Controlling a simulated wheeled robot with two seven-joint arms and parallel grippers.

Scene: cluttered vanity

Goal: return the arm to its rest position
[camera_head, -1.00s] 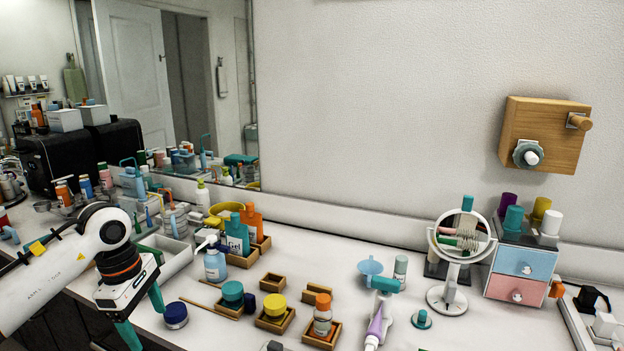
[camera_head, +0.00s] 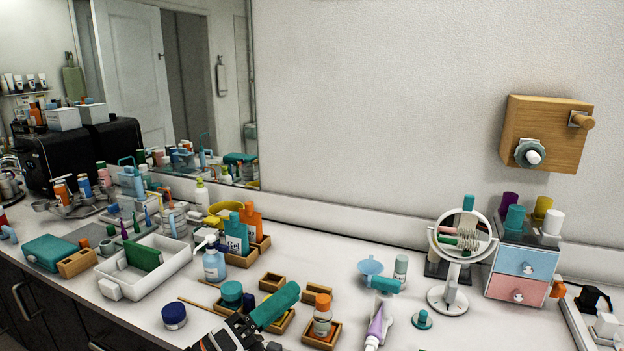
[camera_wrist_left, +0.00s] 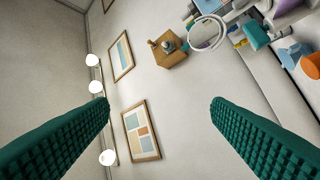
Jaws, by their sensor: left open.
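My left gripper (camera_head: 276,304) is at the bottom centre of the head view, over the front of the vanity top. One teal finger shows clearly there, pointing up and right, and it covers the yellow-lidded jar. In the left wrist view both teal fingers of my left gripper (camera_wrist_left: 160,105) stand wide apart with nothing between them. The wrist camera faces the wall, with picture frames (camera_wrist_left: 141,132) and round lamps (camera_wrist_left: 95,87). Most of the left arm is out of the head view. My right gripper is not in view.
Close to the gripper are a dark blue jar (camera_head: 174,316), an orange-capped bottle (camera_head: 322,322) in a wooden tray, and a purple tube (camera_head: 375,328). A white divided tray (camera_head: 120,290) is at the left. A round mirror (camera_head: 462,237) stands right.

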